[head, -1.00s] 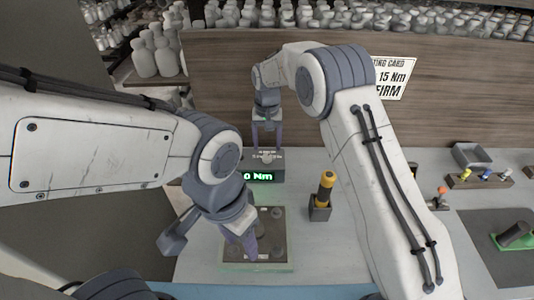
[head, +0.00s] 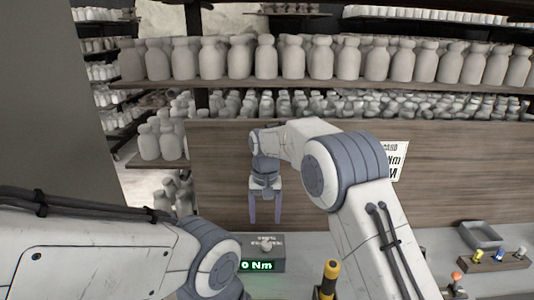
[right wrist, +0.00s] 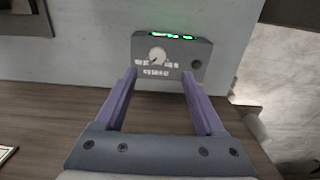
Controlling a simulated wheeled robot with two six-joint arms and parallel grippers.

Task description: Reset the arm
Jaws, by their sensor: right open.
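My right gripper (head: 265,221) hangs fingers down in front of the wooden back panel, above a grey tester box (head: 265,247) with a green "0 Nm" readout. Its two purple fingers are apart with nothing between them. In the right wrist view the open right gripper (right wrist: 158,72) points toward the tester box (right wrist: 200,60), whose dial and lettering show beyond the fingertips. My left arm comes in at the lower left; its gripper is below the frame and hidden.
A yellow-and-black handled tool (head: 329,276) stands at the bottom edge, right of the box. A grey tray (head: 480,236) and a wooden rack (head: 495,262) with coloured pieces are at the right. A card (head: 393,160) hangs on the back panel (head: 222,160). Shelves of pale bottles stand behind.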

